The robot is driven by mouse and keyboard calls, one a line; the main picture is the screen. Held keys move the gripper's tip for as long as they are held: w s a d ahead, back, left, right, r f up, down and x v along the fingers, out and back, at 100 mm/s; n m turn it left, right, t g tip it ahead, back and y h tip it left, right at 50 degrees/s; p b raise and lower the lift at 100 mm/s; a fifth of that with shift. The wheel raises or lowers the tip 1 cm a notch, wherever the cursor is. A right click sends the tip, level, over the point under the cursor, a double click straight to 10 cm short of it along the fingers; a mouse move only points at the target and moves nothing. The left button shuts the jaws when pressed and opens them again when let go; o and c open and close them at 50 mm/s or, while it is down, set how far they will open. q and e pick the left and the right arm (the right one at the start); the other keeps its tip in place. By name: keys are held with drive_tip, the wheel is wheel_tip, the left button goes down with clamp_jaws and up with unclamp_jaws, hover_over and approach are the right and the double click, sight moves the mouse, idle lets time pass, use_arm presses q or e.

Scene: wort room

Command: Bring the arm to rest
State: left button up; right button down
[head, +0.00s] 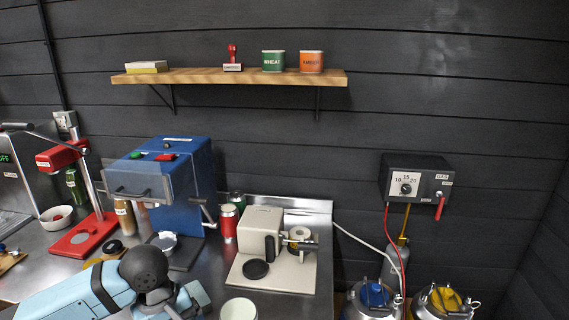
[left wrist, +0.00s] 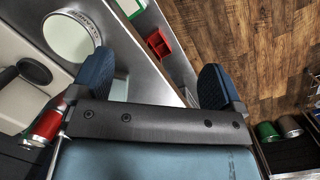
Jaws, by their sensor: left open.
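My left arm (head: 75,292) comes in from the lower left of the head view, light blue with a dark rounded joint, over the front of the steel counter. Its fingertips cannot be made out there. In the left wrist view my left gripper (left wrist: 152,80) is open, its two dark blue fingers wide apart with nothing between them. Below it show the counter edge and the wooden floor. A white round container (left wrist: 70,38) stands beside the left finger, apart from the gap between the fingers. My right gripper is in neither view.
A blue machine (head: 178,180), a red press (head: 82,235) and a beige machine (head: 262,232) stand on the counter behind my arm. A white cup (head: 239,309) is at the front. Two kegs (head: 372,297) (head: 440,300) stand at right. The wrist view shows a red tray (left wrist: 158,43).

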use_arm(q)
drive_tip(key=s+d+r+n+g+h+p, duration=0.1)
drive_tip(key=s+d+r+n+h, duration=0.25)
drive_tip(key=d+n+h, duration=0.35)
drive_tip(key=s+d+r+n+g+h+p, duration=0.1)
drive_tip(key=s+d+r+n+h+p, duration=0.2)
drive_tip(key=d+n+h, duration=0.5)
drive_tip(key=w+a+f+n+t+y+p, duration=0.15)
drive_tip(key=a+f+n+t+y, duration=0.25)
drive_tip(key=n+t, duration=0.95)
drive_tip(key=w+a+f+n+t+y, duration=0.2)
drive_tip(key=a+f+n+t+y, duration=0.3)
drive_tip(key=n, duration=1.5)
drive_tip(key=s+a+f+n+g+y, duration=0.2)
drive_tip(key=s+f+n, duration=0.3)
drive_tip(key=f+n, duration=0.1)
drive_tip(key=s+a+f+n+g+y+p, duration=0.1)
drive_tip(key=s+a+f+n+g+y, duration=0.1)
drive_tip(key=s+f+n, duration=0.3)
wheel_tip(320, 180, down, 3)
drive_tip(key=shift+s+a+r+n+g+y+p, duration=0.2)
drive_tip(key=shift+s+a+n+g+y+p, duration=0.15)
drive_tip(key=shift+a+n+g, duration=0.35)
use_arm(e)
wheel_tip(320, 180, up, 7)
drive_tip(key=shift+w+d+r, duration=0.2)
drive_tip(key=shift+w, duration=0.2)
